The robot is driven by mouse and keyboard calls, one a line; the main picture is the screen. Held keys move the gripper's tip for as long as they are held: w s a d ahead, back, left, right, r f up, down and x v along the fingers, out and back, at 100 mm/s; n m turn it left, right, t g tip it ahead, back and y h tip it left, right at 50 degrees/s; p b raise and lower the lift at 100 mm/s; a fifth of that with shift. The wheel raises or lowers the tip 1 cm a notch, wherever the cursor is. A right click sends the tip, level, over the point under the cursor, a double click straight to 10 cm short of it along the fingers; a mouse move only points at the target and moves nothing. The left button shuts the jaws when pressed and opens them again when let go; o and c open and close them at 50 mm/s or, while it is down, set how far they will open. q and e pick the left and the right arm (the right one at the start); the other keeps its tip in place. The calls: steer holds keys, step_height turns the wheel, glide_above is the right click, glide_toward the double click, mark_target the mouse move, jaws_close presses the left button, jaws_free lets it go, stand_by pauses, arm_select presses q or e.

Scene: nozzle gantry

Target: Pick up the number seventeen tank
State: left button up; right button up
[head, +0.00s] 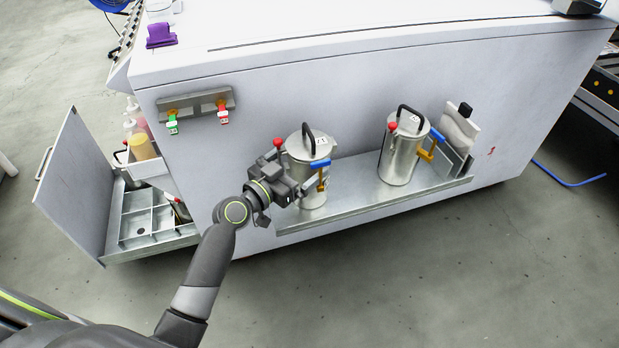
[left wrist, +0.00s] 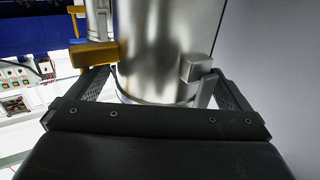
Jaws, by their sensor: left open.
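Two shiny metal tanks with black top handles stand upright on a ledge of the white cabinet: a left tank (head: 311,188) and a right tank (head: 401,161). Each has a small white number label on its lid, too small for me to read surely. My left gripper (head: 284,186) is at the left side of the left tank, partly hiding it. In the left wrist view my open left gripper (left wrist: 160,92) has one finger on each side of a tank's metal body (left wrist: 160,45). I cannot tell whether the fingers touch it. My right gripper is not in view.
The metal ledge (head: 346,211) carries both tanks and a white panel-like item (head: 459,129) at its right end. A bracket with green and red tags (head: 196,104) is on the cabinet's side. An open drawer (head: 150,222) with bottles stands at left. The front floor is clear.

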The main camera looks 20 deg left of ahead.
arm_select(q)
steer(key=shift+w+d, duration=0.25)
steer(key=shift+w, duration=0.35)
steer(key=c, duration=1.8)
steer(key=shift+r, duration=0.35)
steer(key=shift+c, duration=1.1)
steer(key=shift+w+f, duration=0.1)
